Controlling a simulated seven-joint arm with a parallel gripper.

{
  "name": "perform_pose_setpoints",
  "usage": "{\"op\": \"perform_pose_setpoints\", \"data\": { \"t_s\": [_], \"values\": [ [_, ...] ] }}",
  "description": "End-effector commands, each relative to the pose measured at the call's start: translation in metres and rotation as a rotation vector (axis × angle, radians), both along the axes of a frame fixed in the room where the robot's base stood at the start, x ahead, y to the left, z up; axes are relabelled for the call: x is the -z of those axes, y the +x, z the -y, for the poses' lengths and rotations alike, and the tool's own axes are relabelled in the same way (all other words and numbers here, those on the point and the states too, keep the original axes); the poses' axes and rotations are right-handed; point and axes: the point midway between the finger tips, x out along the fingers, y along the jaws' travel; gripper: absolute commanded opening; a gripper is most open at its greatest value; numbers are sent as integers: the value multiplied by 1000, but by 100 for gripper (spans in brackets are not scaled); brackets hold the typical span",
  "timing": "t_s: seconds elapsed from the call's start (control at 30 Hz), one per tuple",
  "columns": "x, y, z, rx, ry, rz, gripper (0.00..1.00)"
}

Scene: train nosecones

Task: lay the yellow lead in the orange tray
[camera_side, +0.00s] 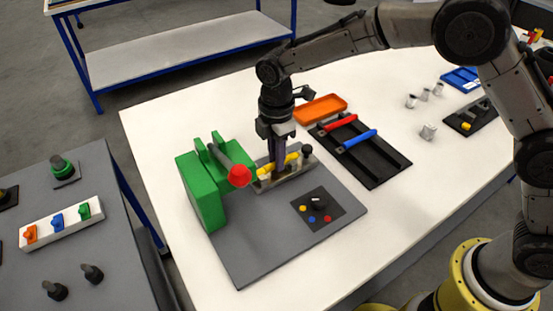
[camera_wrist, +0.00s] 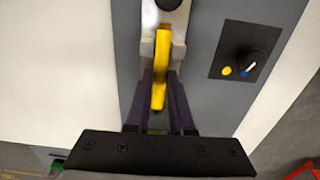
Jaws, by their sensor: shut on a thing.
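The yellow lead (camera_side: 292,157) is at the grey metal holder (camera_side: 287,179) on the grey board; it also shows in the wrist view (camera_wrist: 161,50). My gripper (camera_side: 278,163) points down over the holder with its dark fingers closed around the lead, one on each side in the wrist view (camera_wrist: 160,92). The fingers hide part of the lead. I cannot tell whether the lead still touches the holder. The orange tray (camera_side: 320,108) lies on the white table, behind and right of my gripper. It looks empty and is outside the wrist view.
A green fixture (camera_side: 206,190) with a red-ended grey rod (camera_side: 239,175) stands close left of my gripper. A black rack (camera_side: 372,160) with red and blue handles lies right, near the tray. A dark dial panel (camera_side: 318,207) sits in front.

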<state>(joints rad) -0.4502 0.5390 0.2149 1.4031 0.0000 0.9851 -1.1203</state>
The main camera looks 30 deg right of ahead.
Motion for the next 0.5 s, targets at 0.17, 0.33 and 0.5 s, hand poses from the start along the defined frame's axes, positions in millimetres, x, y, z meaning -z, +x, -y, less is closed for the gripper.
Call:
{"op": "perform_pose_setpoints", "data": {
  "t_s": [0.17,0.33,0.5],
  "values": [
    [-10,1,-1,0,2,4,0],
    [-32,1,-1,0,3,6,0],
    [-56,-18,9,0,2,5,0]
  ]
}}
